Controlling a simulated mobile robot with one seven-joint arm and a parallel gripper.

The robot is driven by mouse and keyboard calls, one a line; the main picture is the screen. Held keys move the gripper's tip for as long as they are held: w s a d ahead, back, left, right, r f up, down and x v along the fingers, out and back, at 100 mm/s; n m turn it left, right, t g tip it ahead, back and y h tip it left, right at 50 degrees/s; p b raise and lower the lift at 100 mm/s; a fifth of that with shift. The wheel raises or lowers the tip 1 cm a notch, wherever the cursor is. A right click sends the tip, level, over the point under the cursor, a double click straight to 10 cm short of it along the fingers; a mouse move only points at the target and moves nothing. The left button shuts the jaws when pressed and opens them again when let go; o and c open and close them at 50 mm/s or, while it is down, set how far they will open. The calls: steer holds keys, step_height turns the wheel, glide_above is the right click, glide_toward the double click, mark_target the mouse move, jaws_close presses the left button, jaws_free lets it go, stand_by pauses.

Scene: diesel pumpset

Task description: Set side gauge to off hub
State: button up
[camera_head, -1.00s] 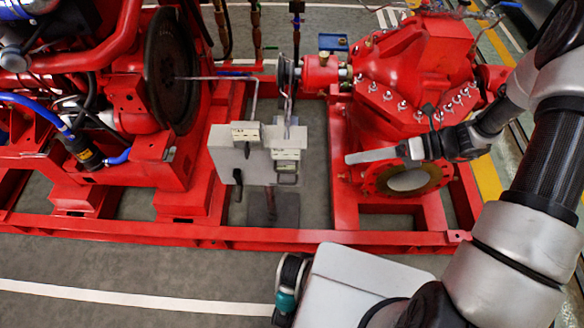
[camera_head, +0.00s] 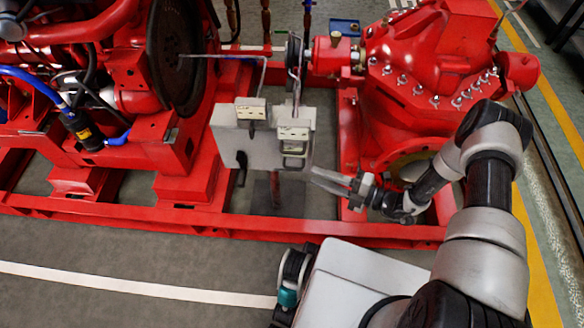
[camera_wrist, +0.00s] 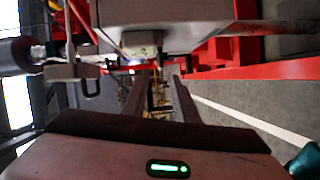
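Two cream gauge blocks sit on a pale grey stand (camera_head: 226,128) in the head view: a left block (camera_head: 250,108) and a right block (camera_head: 294,132). A thin bent rod (camera_head: 262,76) rises from the left one toward the dark flywheel (camera_head: 180,50). Another rises from the right one by the coupling hub (camera_head: 295,55). Labels are too small to read, so I cannot tell which is the side gauge. My gripper (camera_head: 318,178) is open and apparently empty, its fingers pointing left at the stand's lower right edge. In the wrist view, a cream block (camera_wrist: 142,40) lies beyond the fingertips.
The red pump (camera_head: 420,60) stands right of the stand, with its round flange (camera_head: 410,165) behind my wrist. The red engine (camera_head: 60,60) stands at left. A red base rail (camera_head: 200,228) runs along the front.

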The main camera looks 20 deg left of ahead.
mark_target(292, 168)
steer(key=a, duration=0.6)
steer(key=a+f+b, duration=0.1)
steer(key=a, duration=0.2)
steer(key=shift+w+a, duration=0.3)
steer(key=shift+w, duration=0.05)
steer(key=shift+c, duration=0.4)
jaws_close()
